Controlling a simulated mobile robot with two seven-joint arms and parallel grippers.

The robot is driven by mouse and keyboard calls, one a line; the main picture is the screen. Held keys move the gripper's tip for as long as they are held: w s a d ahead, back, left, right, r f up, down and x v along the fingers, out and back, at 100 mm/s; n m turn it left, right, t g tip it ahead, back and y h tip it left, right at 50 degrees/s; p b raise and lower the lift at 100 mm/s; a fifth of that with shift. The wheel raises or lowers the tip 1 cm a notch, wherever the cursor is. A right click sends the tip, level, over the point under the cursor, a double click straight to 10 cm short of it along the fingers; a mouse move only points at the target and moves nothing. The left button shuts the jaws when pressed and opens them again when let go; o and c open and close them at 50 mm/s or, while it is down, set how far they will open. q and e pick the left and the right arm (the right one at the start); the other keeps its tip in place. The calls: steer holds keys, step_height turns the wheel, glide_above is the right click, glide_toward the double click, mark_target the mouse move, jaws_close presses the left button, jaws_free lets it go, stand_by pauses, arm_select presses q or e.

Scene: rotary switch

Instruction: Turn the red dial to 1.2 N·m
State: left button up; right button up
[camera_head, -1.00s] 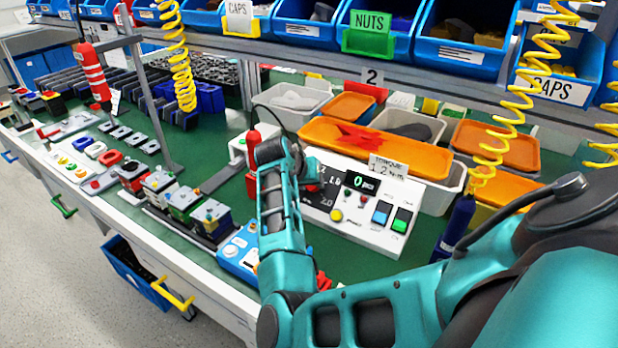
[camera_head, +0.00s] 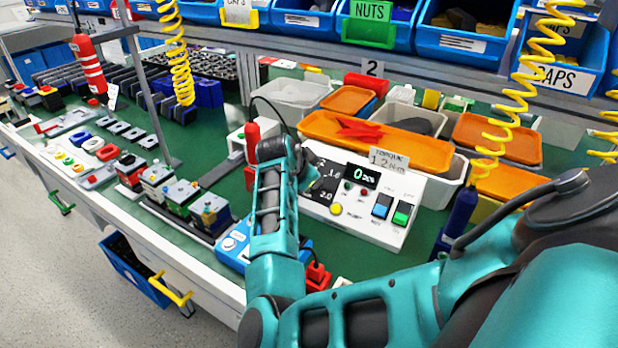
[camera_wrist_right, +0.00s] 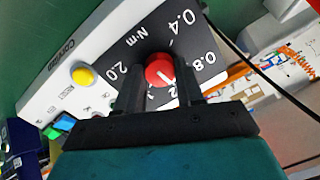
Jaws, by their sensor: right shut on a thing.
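The red dial (camera_wrist_right: 158,69) sits on a black scale plate (camera_wrist_right: 181,38) in the right wrist view. My right gripper (camera_wrist_right: 161,84) is shut on it, one finger on each side. A white mark shows on the dial's face. The figures 0.4, 0.8 and 2.0 are readable around it; a partly hidden figure ending in 2 lies between the fingers. In the head view the white torque box (camera_head: 354,226) stands on the bench with a tag (camera_head: 386,165) reading 1.2 N·m. My right arm hides the dial there. My left gripper is not in view.
The box carries a yellow button (camera_head: 337,209), a blue switch (camera_head: 382,206) and a green switch (camera_head: 402,212). An orange tray (camera_head: 420,151) lies behind it. A red screwdriver-like tool (camera_head: 252,150) stands left of my arm. A dark cable (camera_wrist_right: 259,68) runs nearby.

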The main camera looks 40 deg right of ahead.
steer(key=shift+m, duration=0.7)
steer(key=o, duration=1)
steer(key=shift+o, duration=0.2)
